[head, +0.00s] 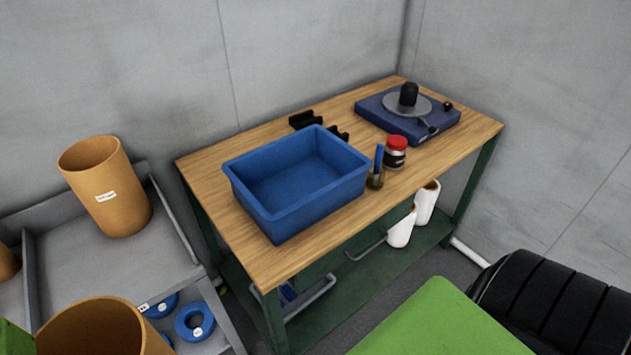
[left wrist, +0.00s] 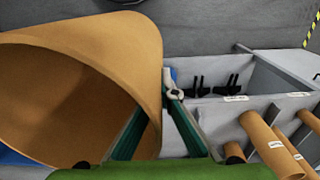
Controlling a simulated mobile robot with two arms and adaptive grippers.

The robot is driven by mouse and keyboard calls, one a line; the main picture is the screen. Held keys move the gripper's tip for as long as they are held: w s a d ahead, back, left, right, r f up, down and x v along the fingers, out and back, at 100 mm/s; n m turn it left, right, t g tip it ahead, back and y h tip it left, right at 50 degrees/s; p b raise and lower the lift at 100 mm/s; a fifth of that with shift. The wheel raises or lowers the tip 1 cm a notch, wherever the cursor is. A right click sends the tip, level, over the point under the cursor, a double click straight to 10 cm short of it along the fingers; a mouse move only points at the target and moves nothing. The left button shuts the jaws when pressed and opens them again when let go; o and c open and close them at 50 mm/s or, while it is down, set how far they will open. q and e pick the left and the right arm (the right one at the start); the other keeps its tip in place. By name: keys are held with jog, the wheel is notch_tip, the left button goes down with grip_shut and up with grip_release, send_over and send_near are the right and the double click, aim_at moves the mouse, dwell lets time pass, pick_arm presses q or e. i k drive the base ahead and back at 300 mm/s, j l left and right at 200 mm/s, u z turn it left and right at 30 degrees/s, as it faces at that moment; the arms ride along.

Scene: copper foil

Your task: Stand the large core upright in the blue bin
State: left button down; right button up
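The blue bin (head: 317,207) stands open and empty on the wooden workbench. A large tan core (head: 92,328) shows at the bottom left of the head view, close to the camera, with its open end up; its lower part is cut off. In the left wrist view a large core (left wrist: 110,45) fills the left side. My left gripper (left wrist: 157,100) has one finger inside it and one outside, closed in on its wall near the edge. Another large tan core (head: 112,205) with a white label stands on the grey rack. My right gripper is out of view.
On the workbench (head: 222,165) are black brackets (head: 305,120), a red-lidded jar (head: 396,152), a small brass-coloured cup (head: 376,180) and a blue turntable device (head: 440,122). Blue rings (head: 183,322) lie in the grey rack (head: 65,235). Smaller cores (left wrist: 262,135) show in the wrist view.

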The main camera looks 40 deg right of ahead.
aim_at(298, 193)
jog(key=z, duration=1.55)
